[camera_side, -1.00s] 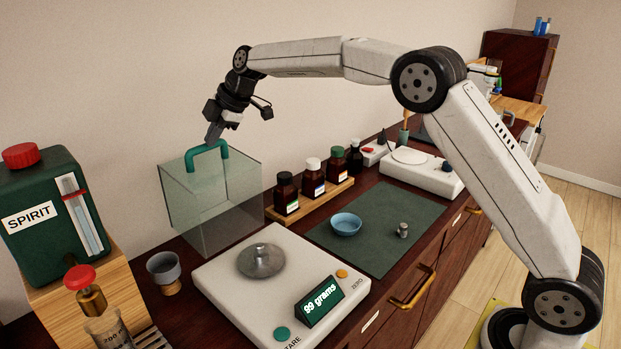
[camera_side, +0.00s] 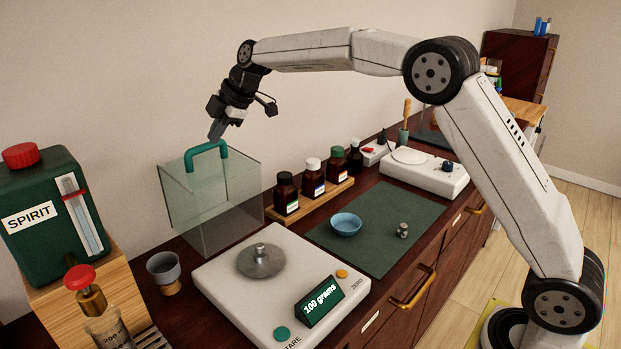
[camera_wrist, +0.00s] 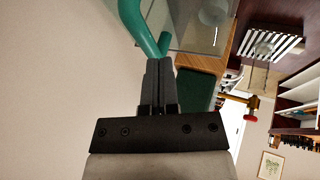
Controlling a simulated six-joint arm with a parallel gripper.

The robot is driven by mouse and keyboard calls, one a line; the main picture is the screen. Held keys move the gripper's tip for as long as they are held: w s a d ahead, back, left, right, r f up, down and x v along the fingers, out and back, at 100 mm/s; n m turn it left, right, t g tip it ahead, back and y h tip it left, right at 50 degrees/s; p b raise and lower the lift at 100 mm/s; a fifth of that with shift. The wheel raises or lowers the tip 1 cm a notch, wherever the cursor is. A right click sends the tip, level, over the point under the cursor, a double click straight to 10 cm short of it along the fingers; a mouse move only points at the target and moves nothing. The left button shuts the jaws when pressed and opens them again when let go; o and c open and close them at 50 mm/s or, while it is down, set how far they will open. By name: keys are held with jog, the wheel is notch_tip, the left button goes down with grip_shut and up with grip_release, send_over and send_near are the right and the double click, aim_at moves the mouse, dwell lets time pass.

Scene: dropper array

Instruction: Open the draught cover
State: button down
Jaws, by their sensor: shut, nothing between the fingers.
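The draught cover (camera_side: 215,218) is a clear glass box with a green bar handle (camera_side: 208,153) on top. It stands behind the balance (camera_side: 225,272), clear of the pan, and the pan holds a small metal weight (camera_side: 260,258). The balance display reads 100 grams. My gripper (camera_side: 214,136) is shut and empty, just above the handle. In the wrist view, the shut fingers (camera_wrist: 160,62) point at the handle (camera_wrist: 137,22), which shows close beyond the tips.
A green spirit tank (camera_side: 42,215) stands on a wooden block at the left. Several brown bottles (camera_side: 312,178) stand in a rack right of the cover. A blue bowl (camera_side: 346,225) and a small metal weight (camera_side: 402,230) sit on the dark green mat (camera_side: 385,205).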

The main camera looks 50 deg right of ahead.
jog(key=shift+s+r, duration=0.45)
jog(key=shift+s, duration=0.15)
jog(key=s+d+r, duration=0.1)
jog(key=d+r, duration=0.2)
jog(key=r, duration=0.6)
jog(key=shift+s+d+r, duration=0.2)
jog(key=shift+s+d, duration=0.05)
jog(key=shift+s, duration=0.1)
jog(key=s+d+f+m+g+h, duration=0.1)
jog(key=s+f+m, duration=0.45)
jog(key=f, duration=0.25)
jog(key=s+d+f+m+h, duration=0.2)
jog(key=s+f+m, duration=0.2)
jog(key=s+f, duration=0.3)
jog(key=s+f+m, duration=0.4)
jog(key=s+f, duration=0.3)
jog(key=s, duration=0.2)
jog(key=s+d+f+m+g+h, duration=0.1)
jog(key=s+f+m, duration=0.2)
jog(key=s+f, duration=0.4)
jog(key=s, duration=0.3)
jog(key=shift+s+d+m, duration=0.2)
jog(key=shift+s+m, duration=0.1)
jog(key=shift+m, duration=0.05)
